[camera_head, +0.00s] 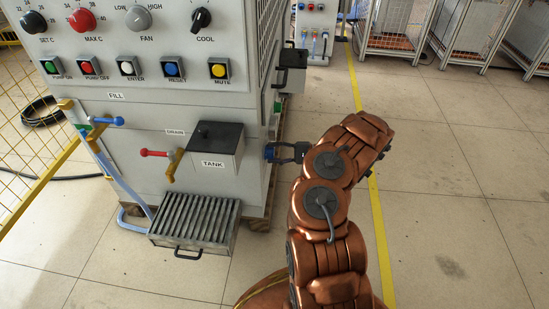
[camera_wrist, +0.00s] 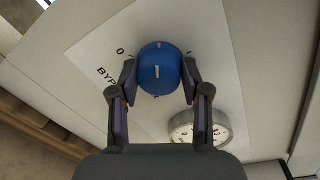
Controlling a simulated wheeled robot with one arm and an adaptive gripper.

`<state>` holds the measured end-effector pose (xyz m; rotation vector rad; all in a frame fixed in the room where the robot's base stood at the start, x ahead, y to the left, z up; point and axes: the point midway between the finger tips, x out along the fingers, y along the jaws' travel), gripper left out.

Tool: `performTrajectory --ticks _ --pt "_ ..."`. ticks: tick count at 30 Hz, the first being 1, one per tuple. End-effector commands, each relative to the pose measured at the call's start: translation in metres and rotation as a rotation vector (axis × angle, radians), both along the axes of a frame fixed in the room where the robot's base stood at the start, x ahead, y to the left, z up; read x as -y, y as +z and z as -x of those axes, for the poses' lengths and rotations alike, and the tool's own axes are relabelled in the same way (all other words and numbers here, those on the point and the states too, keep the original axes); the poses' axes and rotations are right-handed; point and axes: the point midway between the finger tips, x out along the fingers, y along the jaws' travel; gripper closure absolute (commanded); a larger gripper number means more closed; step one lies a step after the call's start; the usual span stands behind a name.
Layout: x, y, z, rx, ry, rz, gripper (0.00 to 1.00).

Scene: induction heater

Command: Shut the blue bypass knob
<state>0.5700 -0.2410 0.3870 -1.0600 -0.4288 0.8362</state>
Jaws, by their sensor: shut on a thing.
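The blue bypass knob (camera_wrist: 160,68) sits on a pale label plate (camera_wrist: 97,52) on the machine's side. In the head view my gripper (camera_head: 288,152) reaches the machine's right side, and a bit of the blue knob (camera_head: 270,152) shows between the fingers.
A round gauge (camera_wrist: 199,127) is close to my right finger in the wrist view. The tank box (camera_head: 215,146) and the red drain handle (camera_head: 154,153) are on the machine's front. A dark box (camera_head: 291,69) juts from the side farther back. The floor to the right is clear.

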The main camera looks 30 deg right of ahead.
Motion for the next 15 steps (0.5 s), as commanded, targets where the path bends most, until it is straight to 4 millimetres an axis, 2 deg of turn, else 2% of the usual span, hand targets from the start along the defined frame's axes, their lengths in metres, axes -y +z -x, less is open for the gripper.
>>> performTrajectory --ticks 1,15 --pt "-0.0032 -0.0048 -0.0015 0.035 0.005 0.027 0.88" --pt "-0.0031 -0.0065 -0.0008 0.373 0.003 0.320 0.88"
